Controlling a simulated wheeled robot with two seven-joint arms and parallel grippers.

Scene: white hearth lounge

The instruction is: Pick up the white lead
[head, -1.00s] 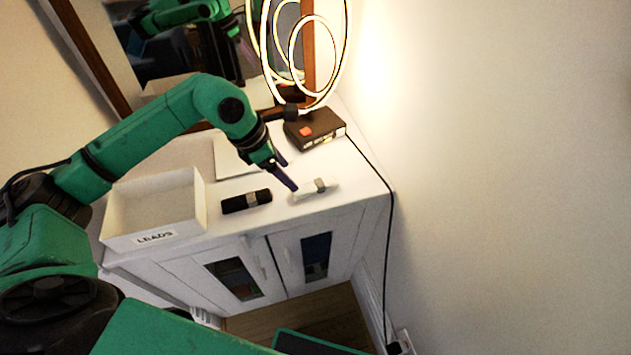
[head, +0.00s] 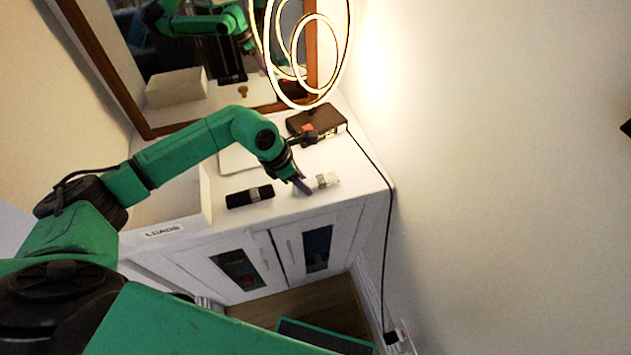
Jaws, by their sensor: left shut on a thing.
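The white lead (head: 326,181) is a small white bundle with a grey band, lying on the white cabinet top near its front edge, right of the black bundle. My left gripper (head: 303,183) reaches down to the left end of the white lead and is shut on it. The fingers hide part of that end. The lead appears to be still at the level of the cabinet top; I cannot tell any gap under it. My right gripper is not in view.
A black bundle (head: 249,197) lies just left of the white lead. A white box labelled LEADS (head: 164,231) stands at the left. A dark box (head: 317,119), a ring lamp (head: 303,103) and a mirror stand behind. A black cord (head: 384,230) hangs at the right.

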